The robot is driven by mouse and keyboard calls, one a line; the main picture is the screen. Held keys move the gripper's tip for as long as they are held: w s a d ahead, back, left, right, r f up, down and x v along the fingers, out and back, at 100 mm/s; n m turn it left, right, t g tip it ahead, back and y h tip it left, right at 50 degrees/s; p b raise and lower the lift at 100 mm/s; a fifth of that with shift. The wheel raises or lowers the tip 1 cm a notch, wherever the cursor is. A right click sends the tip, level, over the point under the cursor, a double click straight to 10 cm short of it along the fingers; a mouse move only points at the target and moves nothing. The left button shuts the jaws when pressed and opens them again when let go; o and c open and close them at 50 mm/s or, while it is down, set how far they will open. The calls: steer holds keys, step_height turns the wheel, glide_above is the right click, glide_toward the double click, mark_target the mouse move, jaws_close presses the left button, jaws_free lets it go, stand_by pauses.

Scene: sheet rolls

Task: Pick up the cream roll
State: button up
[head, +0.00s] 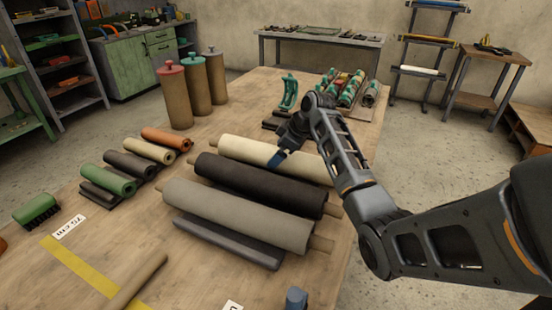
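A long cream roll (243,148) lies at the back of a group of large rolls on the wooden table. My gripper (278,160) is at the middle of this roll, with a blue fingertip showing against or just in front of its near side. My wrist hides part of the roll, and the other finger is hidden. I cannot tell whether the fingers are closed on it or touch it.
A black roll (262,185) and a grey roll (235,214) lie in front of it on a dark rack (228,244). Small coloured rolls (128,164) lie to the left. Upright capped cylinders (174,98) stand behind. Tools and bundled rolls (352,90) lie at the far right.

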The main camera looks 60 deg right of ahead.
steer(key=shift+c, duration=0.5)
steer(key=c, duration=1.6)
steer(key=shift+w+d+r, duration=0.1)
steer(key=shift+r, duration=0.15)
